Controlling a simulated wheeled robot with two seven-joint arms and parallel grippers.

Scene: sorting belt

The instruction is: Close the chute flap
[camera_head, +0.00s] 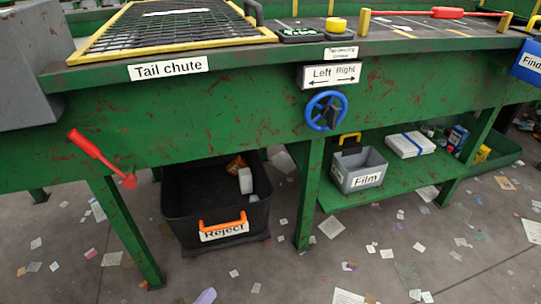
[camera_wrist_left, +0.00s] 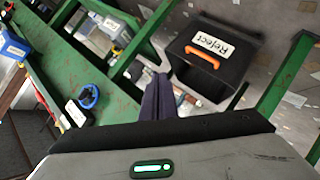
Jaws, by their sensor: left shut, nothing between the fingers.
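The tail chute, marked by a white label (camera_head: 168,68), is at the upper left of the head view. A yellow-framed black grid (camera_head: 165,28) lies over its top, with a dark handle at the right end. I cannot tell for sure which part is the flap. A red lever (camera_head: 101,157) slants down to the right on the green front below. My left gripper (camera_wrist_left: 157,97) shows in the wrist view with its dark fingers together and empty, apart from the belt frame. I cannot make it out clearly in the head view. My right gripper is not in view.
A blue handwheel (camera_head: 326,110) sits under a Left Right sign (camera_head: 331,75). A black Reject bin (camera_head: 180,217) stands below the green frame. A grey Film box (camera_head: 359,180) is on the lower shelf. Paper scraps litter the floor in front.

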